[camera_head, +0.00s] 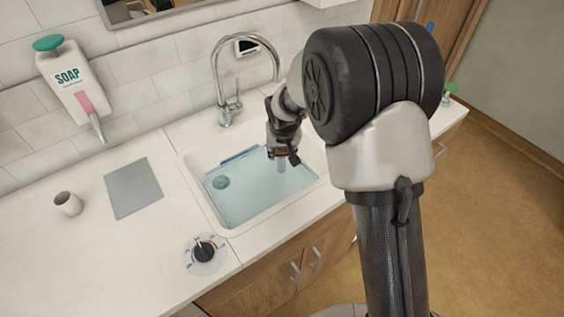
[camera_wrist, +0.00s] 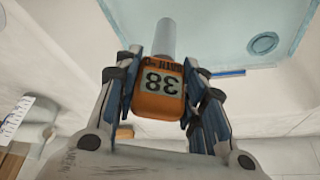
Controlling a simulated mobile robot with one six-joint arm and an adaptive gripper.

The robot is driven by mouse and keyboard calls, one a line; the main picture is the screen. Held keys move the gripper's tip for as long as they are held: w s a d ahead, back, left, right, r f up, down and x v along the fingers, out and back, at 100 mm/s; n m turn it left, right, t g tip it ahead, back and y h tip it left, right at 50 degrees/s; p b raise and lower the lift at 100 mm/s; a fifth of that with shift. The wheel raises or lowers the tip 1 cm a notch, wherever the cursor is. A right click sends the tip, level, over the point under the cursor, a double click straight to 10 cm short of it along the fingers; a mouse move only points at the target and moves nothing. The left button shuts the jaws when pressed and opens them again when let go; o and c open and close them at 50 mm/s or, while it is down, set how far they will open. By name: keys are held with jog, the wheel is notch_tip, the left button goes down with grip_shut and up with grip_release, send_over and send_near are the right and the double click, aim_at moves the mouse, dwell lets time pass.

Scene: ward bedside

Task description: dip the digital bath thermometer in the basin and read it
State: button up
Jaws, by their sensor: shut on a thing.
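My gripper (camera_head: 283,150) is over the back right part of the basin (camera_head: 222,226), which holds pale blue water (camera_head: 248,198). In the wrist view my gripper (camera_wrist: 160,100) is shut on the orange digital bath thermometer (camera_wrist: 160,98), with a finger on each side of its body. Its display appears upside down there and seems to read 38. Its grey probe (camera_wrist: 165,38) points away from the wrist camera, toward the water. In the head view the probe (camera_head: 282,165) points down at the water; I cannot tell exactly how deep its tip is.
A curved faucet (camera_head: 226,112) stands behind the basin. A dial (camera_head: 205,252) is on the counter in front. A grey mat (camera_head: 133,188) and a small cup (camera_head: 68,203) lie to the left. A soap dispenser (camera_head: 72,80) hangs on the wall.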

notch_tip(320, 180, up, 10)
jog(key=p, duration=0.6)
jog(key=shift+f, duration=0.15)
jog(key=shift+f, duration=0.1)
